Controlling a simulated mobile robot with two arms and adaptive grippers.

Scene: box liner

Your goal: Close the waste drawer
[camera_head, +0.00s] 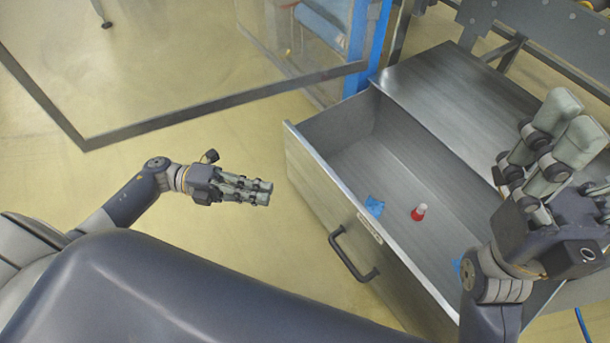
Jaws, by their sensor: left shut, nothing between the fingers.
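The waste drawer (325,195) is a grey metal drawer pulled out of its cabinet (450,85). Its front panel has a dark bar handle (350,258) and a small label. Inside lie a red and white piece (419,212) and a blue scrap (374,206). My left gripper (264,192) is shut and empty, to the left of the drawer front and apart from it. My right gripper (548,150) appears open, with its fingers spread upward over the right part of the drawer, hiding some of it. Whether it touches the drawer, I cannot tell.
A dark-framed transparent panel (215,105) stands at the upper left, beside a blue post (368,45). Dark metal framework (540,35) stands behind the cabinet. The yellowish floor (235,260) is clear around my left gripper.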

